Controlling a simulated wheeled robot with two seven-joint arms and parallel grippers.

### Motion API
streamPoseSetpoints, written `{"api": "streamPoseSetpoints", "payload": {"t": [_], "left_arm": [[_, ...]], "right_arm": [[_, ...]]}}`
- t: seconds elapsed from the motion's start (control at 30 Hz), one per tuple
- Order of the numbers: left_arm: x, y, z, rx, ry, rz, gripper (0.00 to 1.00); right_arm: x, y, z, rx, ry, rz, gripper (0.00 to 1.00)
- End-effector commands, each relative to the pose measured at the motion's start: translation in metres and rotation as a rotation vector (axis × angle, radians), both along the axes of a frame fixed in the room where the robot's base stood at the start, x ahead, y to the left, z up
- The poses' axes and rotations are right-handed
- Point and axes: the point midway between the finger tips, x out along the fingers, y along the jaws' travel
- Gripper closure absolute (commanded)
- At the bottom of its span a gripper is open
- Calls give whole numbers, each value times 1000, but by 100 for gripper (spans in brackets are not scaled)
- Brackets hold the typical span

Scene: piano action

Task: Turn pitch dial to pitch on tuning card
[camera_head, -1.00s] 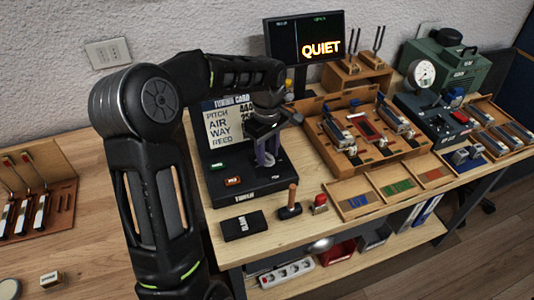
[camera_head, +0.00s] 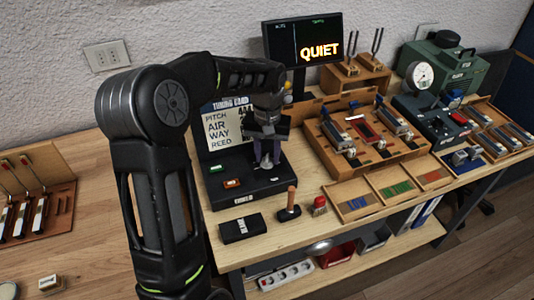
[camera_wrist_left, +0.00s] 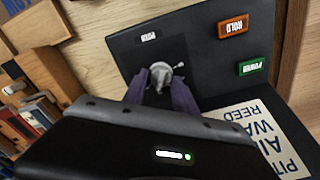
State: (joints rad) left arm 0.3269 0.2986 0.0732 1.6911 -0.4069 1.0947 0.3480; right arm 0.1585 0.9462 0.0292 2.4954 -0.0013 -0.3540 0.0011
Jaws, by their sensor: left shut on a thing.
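The tuner, a black box (camera_head: 246,190), stands on the bench with the white tuning card (camera_head: 217,133) upright at its back. The card reads PITCH, AIR, WAY and REED; my arm and gripper partly hide its right side, so the pitch value is not fully legible. My left gripper (camera_head: 267,162) points down over the right part of the tuner. In the left wrist view its purple fingers (camera_wrist_left: 162,82) are shut on the pale grey pitch dial (camera_wrist_left: 160,72), one on each side. The dial's setting cannot be read. My right gripper is not in view.
An orange HOLD button (camera_wrist_left: 233,26) and a green POWER button (camera_wrist_left: 252,67) sit beside the dial. A wooden-handled tool (camera_head: 291,199), a red-topped piece (camera_head: 320,205) and a black case (camera_head: 241,228) lie in front. A screen (camera_head: 303,42) behind reads QUIET.

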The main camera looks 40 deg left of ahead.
Motion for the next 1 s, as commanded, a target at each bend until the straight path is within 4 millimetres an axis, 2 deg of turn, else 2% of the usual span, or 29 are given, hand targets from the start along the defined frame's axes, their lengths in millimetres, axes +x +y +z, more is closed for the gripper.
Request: {"api": "streamPoseSetpoints", "payload": {"t": [1.0], "left_arm": [[0,-3,0,1,-1,-957,100]], "right_arm": [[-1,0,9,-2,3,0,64]]}}
